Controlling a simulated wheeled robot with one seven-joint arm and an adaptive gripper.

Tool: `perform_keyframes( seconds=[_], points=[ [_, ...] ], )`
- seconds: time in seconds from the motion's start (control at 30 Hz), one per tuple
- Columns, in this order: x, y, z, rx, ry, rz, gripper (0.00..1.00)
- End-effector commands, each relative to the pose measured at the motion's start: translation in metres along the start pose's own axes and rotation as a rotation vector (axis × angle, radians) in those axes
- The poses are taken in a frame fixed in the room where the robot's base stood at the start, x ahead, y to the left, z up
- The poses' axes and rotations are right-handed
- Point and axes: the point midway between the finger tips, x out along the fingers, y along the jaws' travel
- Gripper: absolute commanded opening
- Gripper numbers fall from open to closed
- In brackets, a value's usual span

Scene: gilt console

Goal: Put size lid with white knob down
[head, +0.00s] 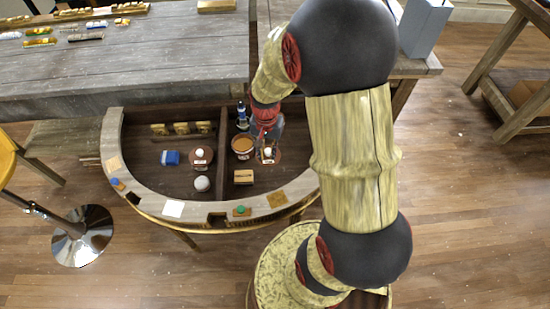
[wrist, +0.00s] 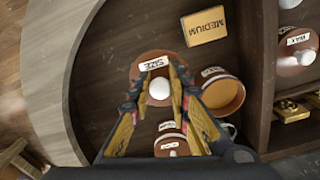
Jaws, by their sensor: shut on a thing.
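The lid with the white knob is a brown disc labelled SIZE (wrist: 154,64); it also shows in the head view (head: 274,157), in the right half of the curved console. My gripper (wrist: 159,88) is shut on its white knob (wrist: 160,89), one finger on each side. I cannot tell whether the lid touches the console floor or hangs just above it. An open brown pot with tan contents (head: 243,146) stands just left of the lid in the head view; it is right of the lid in the wrist view (wrist: 224,96).
A MEDIUM block (head: 243,177) lies near the front of the same half. A blue-labelled bottle (head: 242,115) stands behind the open pot.

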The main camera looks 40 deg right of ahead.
Motion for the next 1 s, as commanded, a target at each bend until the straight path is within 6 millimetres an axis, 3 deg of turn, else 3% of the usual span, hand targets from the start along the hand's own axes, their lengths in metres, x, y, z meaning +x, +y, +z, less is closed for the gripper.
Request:
perform_keyframes(
  seconds=[0.1, 0.3, 0.57, 0.77, 1.0],
  points=[
    [0.026, 0.006, -0.019, 0.003, -0.003, 0.002, 0.0],
    [0.048, 0.011, -0.039, 0.0, 0.0, 0.0, 0.0],
    [0.061, 0.014, -0.05, 0.0, 0.0, 0.0, 0.0],
    [0.091, 0.015, -0.05, -0.001, -0.001, 0.001, 0.0],
    [0.091, 0.014, -0.051, -0.001, 0.001, 0.0, 0.0]
  ],
)
